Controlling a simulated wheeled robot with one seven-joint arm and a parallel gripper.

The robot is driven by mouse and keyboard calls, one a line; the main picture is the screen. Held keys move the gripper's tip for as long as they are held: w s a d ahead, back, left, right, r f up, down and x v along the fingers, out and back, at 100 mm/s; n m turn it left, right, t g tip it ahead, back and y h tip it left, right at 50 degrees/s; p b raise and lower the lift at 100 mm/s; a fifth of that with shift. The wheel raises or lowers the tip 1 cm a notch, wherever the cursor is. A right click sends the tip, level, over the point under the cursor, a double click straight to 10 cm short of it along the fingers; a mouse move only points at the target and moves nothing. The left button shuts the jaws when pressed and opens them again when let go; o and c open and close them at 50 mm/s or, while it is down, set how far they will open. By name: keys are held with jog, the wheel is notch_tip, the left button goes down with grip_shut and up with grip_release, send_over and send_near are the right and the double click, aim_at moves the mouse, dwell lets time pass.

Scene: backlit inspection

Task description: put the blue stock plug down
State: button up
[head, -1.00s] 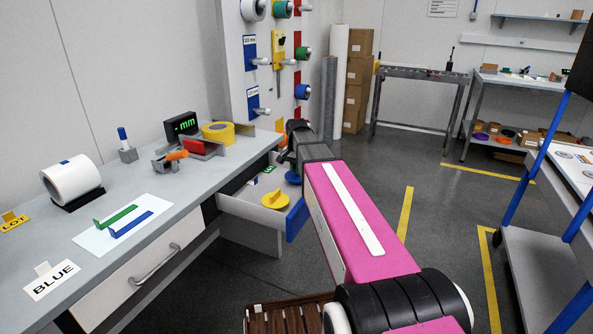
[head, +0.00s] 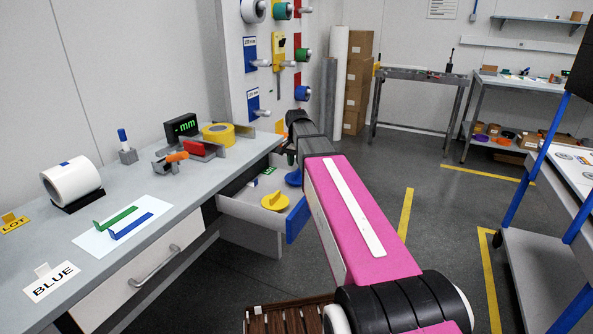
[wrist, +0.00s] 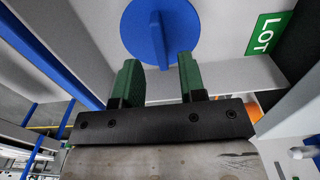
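The blue stock plug (head: 293,178) lies in the open drawer (head: 238,209), beside the yellow plug (head: 275,200). In the wrist view the blue plug (wrist: 182,22) shows as a round disc with a raised grip bar. My gripper (wrist: 158,63) has its two green fingers apart, one on each side of the bar's near end, with a visible gap on both sides. It holds nothing. A green LOT label (wrist: 268,34) is to the right of the plug. In the head view my gripper is mostly hidden behind my arm.
The drawer's blue edge (head: 297,219) is close to my arm. The bench above (head: 185,205) holds a tape roll, a lit mm display (head: 182,127), a white roll and a BLUE card (head: 52,281). Open floor lies to the right.

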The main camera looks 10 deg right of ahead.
aim_at(297, 171)
notch_tip(297, 171, up, 8)
dwell(0.4)
dwell(1.1)
